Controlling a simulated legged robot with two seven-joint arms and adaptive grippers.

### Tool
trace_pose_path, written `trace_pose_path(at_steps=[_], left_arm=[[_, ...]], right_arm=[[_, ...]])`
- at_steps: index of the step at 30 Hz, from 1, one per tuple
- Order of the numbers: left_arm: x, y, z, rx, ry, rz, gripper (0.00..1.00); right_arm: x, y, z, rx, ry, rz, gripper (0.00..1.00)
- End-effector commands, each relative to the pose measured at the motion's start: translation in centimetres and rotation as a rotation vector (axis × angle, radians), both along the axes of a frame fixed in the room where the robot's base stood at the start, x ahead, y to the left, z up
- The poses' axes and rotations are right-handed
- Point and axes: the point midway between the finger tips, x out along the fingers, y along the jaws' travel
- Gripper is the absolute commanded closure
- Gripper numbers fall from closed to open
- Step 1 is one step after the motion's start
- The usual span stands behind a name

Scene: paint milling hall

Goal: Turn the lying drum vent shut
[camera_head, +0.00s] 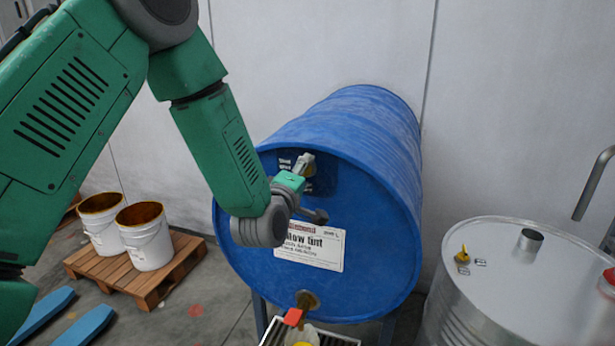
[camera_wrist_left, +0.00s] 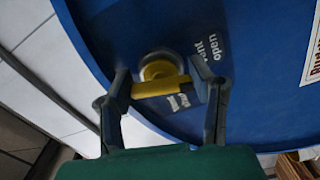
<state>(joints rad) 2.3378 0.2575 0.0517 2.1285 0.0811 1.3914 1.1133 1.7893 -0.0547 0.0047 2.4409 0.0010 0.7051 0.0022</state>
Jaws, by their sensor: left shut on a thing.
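The blue drum (camera_head: 350,220) lies on its side on a stand, its round end towards me. Its yellow vent (camera_head: 309,171) is high on that end, partly covered by my gripper. In the left wrist view the vent (camera_wrist_left: 160,68) shows as a round cap with a yellow bar lying across the picture. The words "vent open" (camera_wrist_left: 210,55) are printed beside it; another small white marking below it is partly hidden. My left gripper (camera_head: 310,187) is at the vent. In the wrist view its fingers (camera_wrist_left: 167,88) stand on either side of the yellow bar, shut on it.
A tap with a red handle (camera_head: 293,317) sits low on the drum end, above a grating. A steel drum (camera_head: 500,290) stands at right. Two white buckets (camera_head: 146,245) stand on a wooden pallet (camera_head: 175,270) at left. The wall is close behind.

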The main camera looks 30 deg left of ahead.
Motion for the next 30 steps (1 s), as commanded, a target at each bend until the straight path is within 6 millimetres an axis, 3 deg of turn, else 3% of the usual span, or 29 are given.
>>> trace_pose_path(at_steps=[30], left_arm=[[0.0, 0.4, 0.5, 0.939, 0.214, 0.016, 0.80]], right_arm=[[0.0, 0.0, -3.0, 0.000, 0.000, 0.000, 0.60]])
